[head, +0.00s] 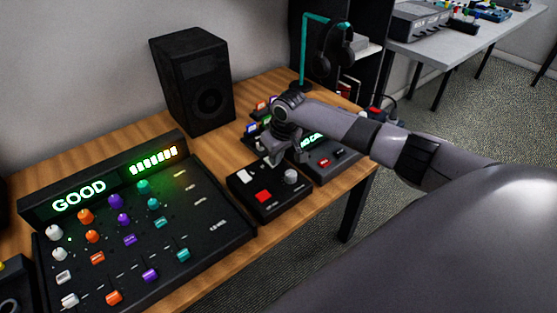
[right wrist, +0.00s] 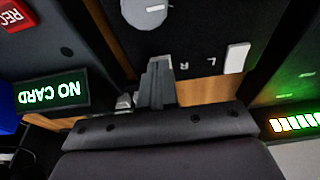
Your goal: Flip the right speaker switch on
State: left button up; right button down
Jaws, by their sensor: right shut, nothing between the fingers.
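A small black control box (head: 262,208) sits on the wooden desk, with a white switch (head: 245,176), a red button (head: 264,196) and a grey knob (head: 291,176). In the right wrist view, the box's white switch (right wrist: 237,58) and knob (right wrist: 145,10) show, with small letters L and R between them. My right gripper (head: 271,160) is shut and empty, pointing down at the box's back edge. Its fingers (right wrist: 157,85) are beside the R and hide part of the box there. I cannot tell whether they touch a switch. My left gripper is not in view.
A black mixer (head: 215,235) with a GOOD display stands left of the box. A black speaker (head: 195,82) stands behind. A recorder reading NO CARD (right wrist: 50,90) is close beside my gripper. A headphone stand (head: 304,50) is at the back.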

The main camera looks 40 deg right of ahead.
jog(key=shift+s+r, duration=0.1)
jog(key=shift+s, duration=0.1)
jog(key=shift+w, duration=0.3)
jog(key=shift+w+r, duration=0.25)
jog(key=shift+w, duration=0.35)
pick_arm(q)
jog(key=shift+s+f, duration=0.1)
pick_arm(e)
jog(key=p+v, duration=0.1)
jog(key=p, duration=0.1)
jog(key=p+v, duration=0.1)
jog(key=v, duration=0.1)
jog(key=p+v, duration=0.1)
jog(key=p, duration=0.1)
jog(key=shift+w+a+r+p, duration=0.1)
jog(key=shift+w+r+p, duration=0.15)
jog(key=shift+p, duration=0.1)
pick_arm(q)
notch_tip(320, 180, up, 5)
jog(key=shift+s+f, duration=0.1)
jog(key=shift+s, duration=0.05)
pick_arm(e)
jog(key=s+v, duration=0.2)
jog(key=v, duration=0.7)
jog(key=shift+s, duration=0.15)
jog(key=shift+f, duration=0.1)
